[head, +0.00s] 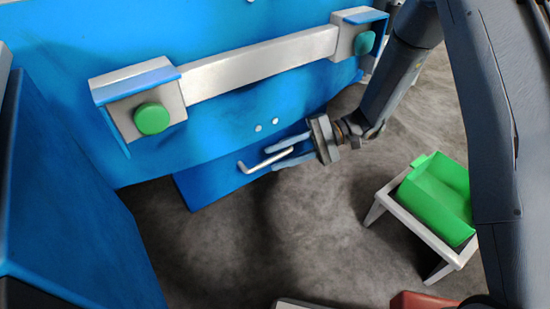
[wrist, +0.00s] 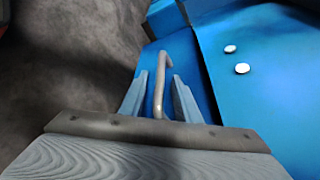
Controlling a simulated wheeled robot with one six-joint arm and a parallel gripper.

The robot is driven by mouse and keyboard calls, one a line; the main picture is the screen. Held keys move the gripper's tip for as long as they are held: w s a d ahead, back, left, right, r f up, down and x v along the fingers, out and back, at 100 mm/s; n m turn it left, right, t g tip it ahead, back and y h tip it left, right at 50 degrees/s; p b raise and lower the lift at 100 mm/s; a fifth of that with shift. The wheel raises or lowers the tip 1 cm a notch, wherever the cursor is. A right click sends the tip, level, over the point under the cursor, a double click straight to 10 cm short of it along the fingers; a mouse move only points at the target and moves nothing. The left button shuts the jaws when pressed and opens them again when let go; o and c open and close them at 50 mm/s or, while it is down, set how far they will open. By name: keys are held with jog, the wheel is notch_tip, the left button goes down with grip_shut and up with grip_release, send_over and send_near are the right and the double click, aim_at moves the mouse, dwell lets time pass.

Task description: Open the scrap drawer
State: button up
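The scrap drawer (head: 196,188) is a blue box front low under the blue machine, with a bent grey bar handle (head: 255,166). I cannot tell from this angle how far it is pulled out. My gripper (head: 272,158) is at the handle, with one finger on each side of it. In the wrist view, the handle (wrist: 158,90) runs between the two grey-blue fingers of my gripper (wrist: 160,80), with a visible gap to each finger. The fingers are apart, not closed on the bar. The drawer front (wrist: 178,48) shows behind it.
The blue machine (head: 70,60) carries a grey bar (head: 260,62) with green buttons (head: 152,118) above the drawer. A blue cabinet (head: 65,220) stands at the left. A green tray (head: 437,195) sits on a white stand (head: 410,222) at the right. Grey floor (head: 270,250) in front is open.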

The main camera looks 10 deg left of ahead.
jog(key=shift+x, duration=0.8)
grip_shut()
